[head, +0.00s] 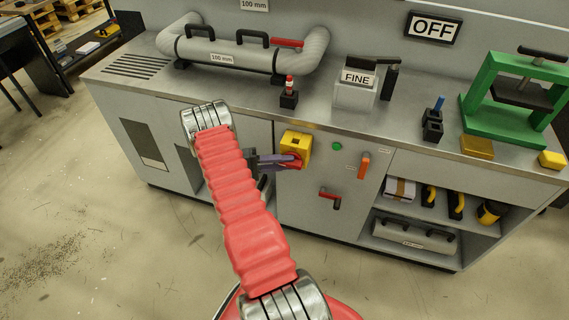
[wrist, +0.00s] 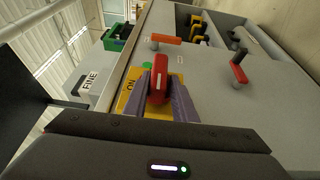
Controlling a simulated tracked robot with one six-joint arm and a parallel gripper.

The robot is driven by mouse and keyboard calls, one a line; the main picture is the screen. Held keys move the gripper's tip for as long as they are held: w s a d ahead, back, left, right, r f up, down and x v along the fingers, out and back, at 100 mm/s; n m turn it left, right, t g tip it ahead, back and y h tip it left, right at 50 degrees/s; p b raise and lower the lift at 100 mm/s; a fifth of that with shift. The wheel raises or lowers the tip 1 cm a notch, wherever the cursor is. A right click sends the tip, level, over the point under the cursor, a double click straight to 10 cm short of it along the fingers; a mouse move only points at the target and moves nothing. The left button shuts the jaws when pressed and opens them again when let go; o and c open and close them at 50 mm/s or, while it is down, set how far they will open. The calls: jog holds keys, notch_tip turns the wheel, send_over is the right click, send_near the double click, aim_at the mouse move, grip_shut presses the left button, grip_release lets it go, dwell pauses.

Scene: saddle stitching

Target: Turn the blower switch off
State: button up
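The blower switch is a yellow box (head: 302,144) with a red handle (wrist: 158,84), on the front of the grey cabinet. The word ON shows on its yellow face, left of the handle in the wrist view. My gripper (head: 284,162) comes at the switch from the left in the head view. Its two purple fingers (wrist: 159,92) lie along both sides of the red handle, with no clear gap between fingers and handle. Part of the handle and the yellow face is hidden by the fingers.
An orange handle (head: 364,165) and a red-and-black handle (head: 330,197) stick out of the same panel, right of the switch. A green button (head: 337,146) is close by. A sign reading OFF (head: 433,28) hangs on the wall. The worktop overhangs above.

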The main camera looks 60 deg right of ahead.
jog(key=o, duration=0.3)
jog(key=shift+o, duration=0.2)
jog(key=shift+a, duration=0.1)
jog(key=shift+w, duration=0.1)
jog(key=v, duration=1.3)
jog(key=shift+w+a, duration=0.15)
jog(key=shift+w, duration=0.15)
